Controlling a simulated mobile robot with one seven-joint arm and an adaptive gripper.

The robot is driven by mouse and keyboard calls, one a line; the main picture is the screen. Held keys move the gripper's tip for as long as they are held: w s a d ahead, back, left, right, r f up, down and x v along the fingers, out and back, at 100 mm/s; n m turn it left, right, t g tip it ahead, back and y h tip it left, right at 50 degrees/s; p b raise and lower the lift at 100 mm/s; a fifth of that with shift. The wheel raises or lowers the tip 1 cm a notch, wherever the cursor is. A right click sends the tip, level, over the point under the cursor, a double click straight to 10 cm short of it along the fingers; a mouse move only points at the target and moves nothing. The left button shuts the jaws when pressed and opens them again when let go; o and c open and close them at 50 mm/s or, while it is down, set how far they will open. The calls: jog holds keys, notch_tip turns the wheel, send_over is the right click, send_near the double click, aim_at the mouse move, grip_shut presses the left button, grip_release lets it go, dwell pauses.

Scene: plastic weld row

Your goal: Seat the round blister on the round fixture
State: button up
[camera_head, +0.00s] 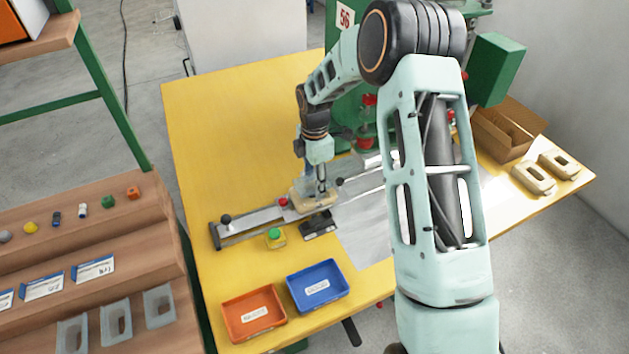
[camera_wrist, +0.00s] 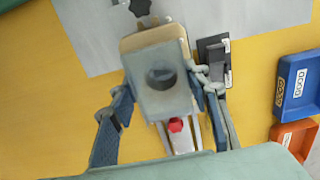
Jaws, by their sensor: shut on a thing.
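My gripper (camera_wrist: 163,92) is shut on the round blister (camera_wrist: 172,102), a translucent grey-blue shell with a dark round opening, with one finger on each side of it. The round fixture (camera_wrist: 150,38) is a beige block on the metal slide; its far edge shows beyond the blister in the wrist view. In the head view my gripper (camera_head: 320,187) is directly at the fixture (camera_head: 300,198), with the blister (camera_head: 309,184) at its top. The blister overlaps the fixture, but the contact between them is hidden, so I cannot tell whether it is seated.
The slide rail (camera_head: 240,225) carries a red knob (camera_head: 283,202). A green button (camera_head: 275,236), black box (camera_head: 318,226), orange bin (camera_head: 235,305) and blue bin (camera_head: 340,285) stand nearby. The green press (camera_head: 368,115) is behind. Two beige fixtures (camera_head: 533,180) lie at right. The yellow table's left is clear.

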jog(key=shift+f+b, duration=0.35)
jog(key=shift+f, duration=0.2)
jog(key=shift+r, duration=0.1)
jog(key=o, duration=0.8)
jog(key=shift+o, duration=0.2)
jog(key=c, duration=0.4)
jog(key=shift+r, duration=0.1)
jog(key=shift+c, duration=0.2)
jog(key=shift+r+p, duration=2.3)
jog(key=shift+r, duration=1.05)
